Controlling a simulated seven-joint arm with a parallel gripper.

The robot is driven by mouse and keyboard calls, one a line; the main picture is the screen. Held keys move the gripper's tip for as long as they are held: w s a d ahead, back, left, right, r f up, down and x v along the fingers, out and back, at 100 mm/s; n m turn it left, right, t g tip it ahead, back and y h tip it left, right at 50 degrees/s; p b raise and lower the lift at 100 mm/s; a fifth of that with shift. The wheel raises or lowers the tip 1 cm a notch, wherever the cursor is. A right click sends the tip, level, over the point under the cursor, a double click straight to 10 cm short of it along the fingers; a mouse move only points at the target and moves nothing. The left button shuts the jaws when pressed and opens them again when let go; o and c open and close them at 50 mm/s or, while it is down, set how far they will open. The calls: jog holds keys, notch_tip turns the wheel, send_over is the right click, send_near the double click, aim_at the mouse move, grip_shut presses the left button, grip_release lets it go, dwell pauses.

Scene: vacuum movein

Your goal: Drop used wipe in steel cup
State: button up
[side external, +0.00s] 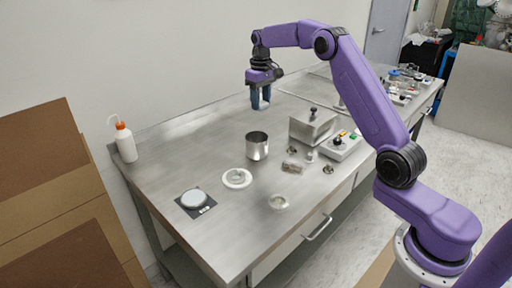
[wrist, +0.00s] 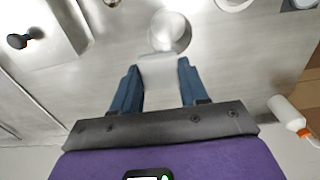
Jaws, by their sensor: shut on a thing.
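My gripper (side external: 260,104) is above the back part of the steel bench, pointing down with blue fingers. In the wrist view my gripper (wrist: 158,66) is shut on a pale, thin wipe (wrist: 159,74), which spans the space between the fingers. The steel cup (side external: 257,149) stands upright on the bench, in front of and below my gripper in the side view. In the wrist view the cup (wrist: 169,28) shows just beyond the fingertips, and the wipe's far edge overlaps its near rim in the picture. The wipe is apart from the cup in the side view.
A steel box with a black knob (side external: 312,128) and a control box (side external: 341,147) stand right of the cup. A white ring dish (side external: 236,178), a clear dish (side external: 279,203) and a black pad (side external: 206,209) lie in front. A wash bottle (side external: 125,144) stands far left.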

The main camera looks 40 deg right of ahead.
jog(key=shift+f, duration=2.8)
jog(key=o, duration=1)
jog(key=shift+r, duration=0.1)
jog(key=shift+r, duration=8.6)
jog(key=shift+a, duration=0.1)
